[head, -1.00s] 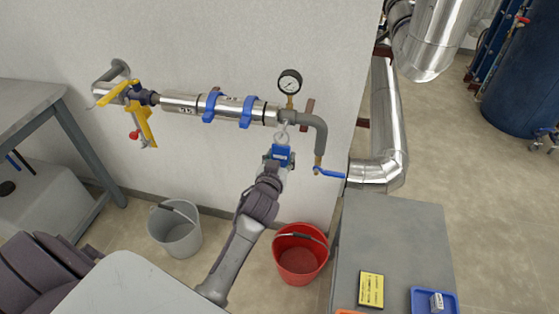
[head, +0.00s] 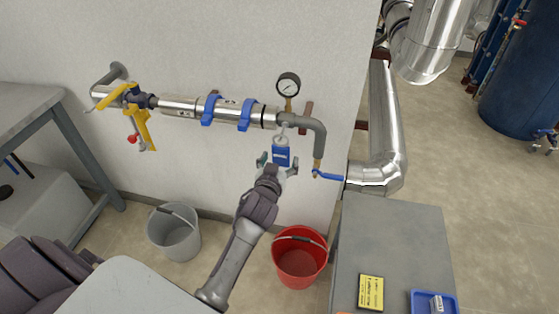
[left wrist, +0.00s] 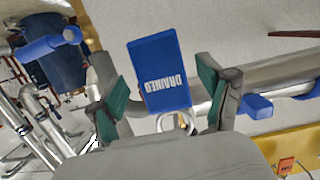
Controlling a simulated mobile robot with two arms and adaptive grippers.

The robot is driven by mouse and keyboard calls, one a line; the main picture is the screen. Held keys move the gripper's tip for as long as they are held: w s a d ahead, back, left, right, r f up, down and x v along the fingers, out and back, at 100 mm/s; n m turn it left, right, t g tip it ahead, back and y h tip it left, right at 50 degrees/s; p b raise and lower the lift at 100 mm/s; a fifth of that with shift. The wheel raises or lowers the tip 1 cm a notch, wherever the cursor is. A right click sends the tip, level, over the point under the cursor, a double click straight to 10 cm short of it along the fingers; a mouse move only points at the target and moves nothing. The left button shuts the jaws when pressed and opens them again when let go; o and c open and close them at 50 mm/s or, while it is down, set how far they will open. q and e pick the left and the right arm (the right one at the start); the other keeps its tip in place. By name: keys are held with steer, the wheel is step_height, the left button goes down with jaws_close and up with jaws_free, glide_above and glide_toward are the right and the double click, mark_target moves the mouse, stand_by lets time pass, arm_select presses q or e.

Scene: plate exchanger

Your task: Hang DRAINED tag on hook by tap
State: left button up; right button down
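The blue DRAINED tag (head: 282,156) hangs upright below the pipe end, left of the tap with the blue lever (head: 328,174). Its pale ring (head: 284,130) is up at the pipe, by the hook; the exact contact is too small to tell. My left gripper (head: 278,163) is open just below and around the tag's lower part. In the left wrist view the tag (left wrist: 160,77) shows its lettering between the spread green-padded fingers of my gripper (left wrist: 161,84), with gaps on both sides. My right gripper is not in view.
A pressure gauge (head: 288,86) stands above the pipe. Blue clamps (head: 210,108) and a yellow-handled valve (head: 133,98) sit along it to the left. A red bucket (head: 300,262) and a grey bucket (head: 174,235) stand on the floor. A grey cabinet (head: 395,245) is at right.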

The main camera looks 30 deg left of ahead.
arm_select(q)
steer(key=v, duration=1.2)
steer(key=s+d+f+m+g+h, duration=0.1)
steer(key=s+d+f+g, duration=0.15)
steer(key=f, duration=0.75)
steer(key=s+d+f+m+g+h, duration=0.1)
steer(key=s+d+f+g+h, duration=0.15)
steer(key=f, duration=0.85)
steer(key=s+d+f+m+g, duration=0.15)
steer(key=s+f, duration=0.25)
steer(key=f, duration=0.6)
steer(key=s+a+f+g, duration=0.1)
steer(key=s+f+g, duration=0.1)
steer(key=s+f, duration=0.4)
steer(key=s+a+f+m+g, duration=0.1)
steer(key=s+f, duration=0.6)
steer(key=s, duration=0.7)
steer(key=s+a+f+g, duration=0.2)
steer(key=s+f+g, duration=0.2)
steer(key=s+f, duration=0.3)
steer(key=s, duration=0.3)
steer(key=shift+s+a+f+m+g, duration=0.2)
steer(key=shift+s+f+m+g, duration=0.05)
steer(key=shift+s+m+g, duration=0.1)
steer(key=shift+w, duration=0.1)
